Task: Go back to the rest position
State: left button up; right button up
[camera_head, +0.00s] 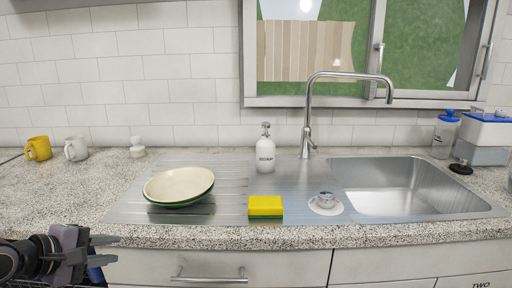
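My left gripper (112,249) is at the lower left, below and in front of the counter's front edge. My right gripper is not in view.
The speckled counter (75,195) holds a metal sink (480,208) with a drainboard. Mugs (39,148) are at left. A drawer handle (210,280) sticks out below.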

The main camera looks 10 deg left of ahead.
pick_arm(q)
jog(key=s+d+f+m+y+p, duration=0.1)
jog(key=d+f+m, duration=0.15)
jog(key=f, duration=0.35)
jog(key=s+d+f+m+p, duration=0.1)
jog(key=f+m, duration=0.2)
jog(key=f, duration=0.2)
jog(key=s+d+f+m+p, duration=0.2)
jog(key=s+d+f+m, duration=1)
jog(key=d+m, duration=0.2)
jog(key=shift+d+f+g+h+p, duration=0.15)
jog(key=shift+d+g+h+p, duration=0.2)
jog(key=shift+d, duration=0.65)
jog(key=shift+a, duration=0.15)
